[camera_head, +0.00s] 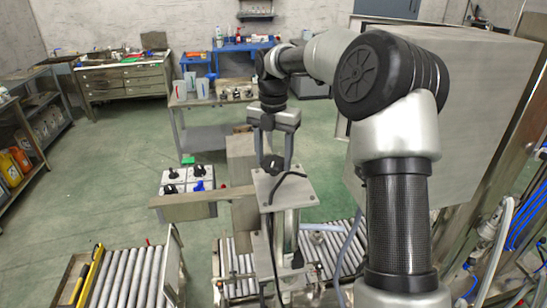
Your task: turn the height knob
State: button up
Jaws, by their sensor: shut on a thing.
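The black height knob (271,163) sits on top of a metal column with a flat plate (300,192) in the middle of the head view. My gripper (274,158) points straight down from above, with one finger on each side of the knob. It is shut on the knob. The exact contact of the fingertips is small and partly hidden. A dark cable curves over the plate just in front of the knob.
A box with several black knobs and a blue one (187,180) stands left of the column, behind a metal bar (190,203). Roller conveyors (128,280) lie in front. A large grey cabinet (455,100) fills the right. Green floor is open at left.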

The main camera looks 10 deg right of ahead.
aim_at(273, 161)
jog(key=shift+n, duration=0.5)
jog(key=o, duration=1.1)
jog(key=shift+r, duration=0.1)
jog(key=shift+r, duration=8.65)
